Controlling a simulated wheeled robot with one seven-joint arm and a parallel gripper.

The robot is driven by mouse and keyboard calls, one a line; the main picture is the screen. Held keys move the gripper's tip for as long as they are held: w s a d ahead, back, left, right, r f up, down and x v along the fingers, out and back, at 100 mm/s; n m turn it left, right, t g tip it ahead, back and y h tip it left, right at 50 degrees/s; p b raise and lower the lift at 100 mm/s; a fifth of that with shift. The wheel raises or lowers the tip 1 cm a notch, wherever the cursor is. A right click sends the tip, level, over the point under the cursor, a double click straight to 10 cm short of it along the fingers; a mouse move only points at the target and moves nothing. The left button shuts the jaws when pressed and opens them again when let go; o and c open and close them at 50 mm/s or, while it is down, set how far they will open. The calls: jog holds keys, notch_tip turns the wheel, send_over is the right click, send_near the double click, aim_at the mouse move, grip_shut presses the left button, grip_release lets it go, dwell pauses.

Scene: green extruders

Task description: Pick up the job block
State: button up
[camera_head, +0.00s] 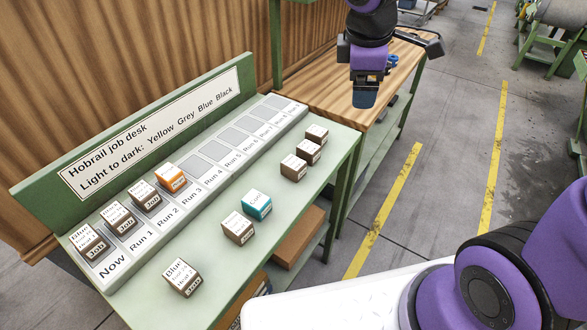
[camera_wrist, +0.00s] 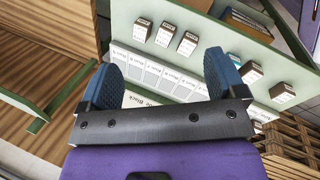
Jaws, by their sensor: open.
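Several brown job blocks with white printed tops stand on the green desk (camera_head: 214,262). One marked Blue (camera_head: 181,277) stands at the near left, and another (camera_head: 238,227) is beside a teal block (camera_head: 257,204). Three more (camera_head: 294,167) form a row at the right; they also show in the wrist view (camera_wrist: 165,35). Other brown blocks (camera_head: 90,242) and an orange-topped block (camera_head: 172,178) sit in the slots from Now to Run 3. Which block the task means, I cannot tell.
A sign board (camera_head: 150,135) reading "Light to dark: Yellow Grey Blue Black" stands behind the slot rack (camera_head: 135,262). The slots past Run 3 look empty. A wooden bench (camera_head: 330,90) adjoins the desk at the back. Open floor lies to the right.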

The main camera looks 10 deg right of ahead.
jog(key=w+a+f+n, duration=0.4)
jog(key=a+f+n, duration=0.1)
jog(key=f, duration=0.2)
jog(key=n+g, duration=0.2)
jog(key=n, duration=0.5)
send_near(293, 163)
jog(key=shift+w+d+y, duration=0.1)
jog(key=shift+d+y, duration=0.2)
jog(key=shift+d, duration=0.1)
jog(key=shift+f, duration=0.4)
jog(key=shift+w+d+f, duration=0.15)
jog(key=shift+d+f, duration=0.05)
jog(key=shift+f, duration=1.5)
jog(key=shift+w+d+f, duration=0.1)
jog(key=shift+d+f, duration=0.1)
jog(key=shift+f, duration=1.5)
jog(key=shift+w+d+f, duration=0.15)
jog(key=shift+f, duration=1.55)
jog(key=c, duration=1)
jog(key=shift+c, duration=0.2)
